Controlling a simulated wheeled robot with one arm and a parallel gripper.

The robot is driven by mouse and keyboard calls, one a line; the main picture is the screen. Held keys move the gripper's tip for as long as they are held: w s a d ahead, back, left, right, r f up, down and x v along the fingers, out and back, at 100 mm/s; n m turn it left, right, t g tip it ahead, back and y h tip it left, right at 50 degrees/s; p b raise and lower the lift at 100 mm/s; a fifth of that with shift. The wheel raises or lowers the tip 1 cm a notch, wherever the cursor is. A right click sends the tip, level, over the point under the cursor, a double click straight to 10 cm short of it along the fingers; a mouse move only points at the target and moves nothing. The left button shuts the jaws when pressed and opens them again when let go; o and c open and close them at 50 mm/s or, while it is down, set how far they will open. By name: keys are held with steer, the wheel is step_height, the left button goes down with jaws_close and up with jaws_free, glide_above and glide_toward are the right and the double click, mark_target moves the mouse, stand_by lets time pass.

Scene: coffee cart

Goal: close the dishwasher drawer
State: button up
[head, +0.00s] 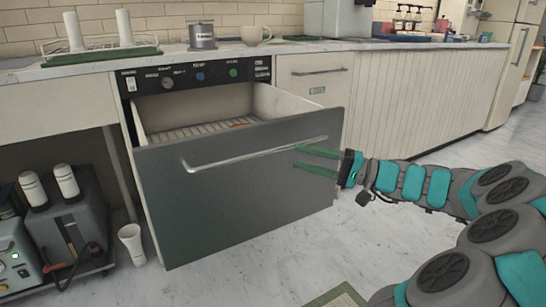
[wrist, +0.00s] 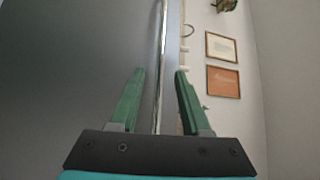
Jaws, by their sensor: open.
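The dishwasher drawer (head: 240,195) is pulled out below the counter, with a grey front panel and a rack (head: 195,130) inside. A long silver handle (head: 255,155) runs across its front. My gripper (head: 318,160) is at the right end of the handle, in front of the panel. In the wrist view, the green fingers (wrist: 156,100) are spread apart, with the handle (wrist: 160,60) showing between them. They are not closed on it. I cannot tell whether they touch the bar or the panel.
A control panel (head: 195,76) is above the drawer. A white cup (head: 132,244) stands on the floor at left, beside a low shelf with machines (head: 62,215). A closed drawer (head: 316,72) is to the right. The floor at front is mostly clear, with a mat (head: 338,296) at the bottom.

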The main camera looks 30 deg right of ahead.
mark_target(278, 151)
steer(key=shift+x, duration=3.85)
steer(key=shift+d, duration=0.1)
steer(key=shift+c, duration=0.4)
jaws_close()
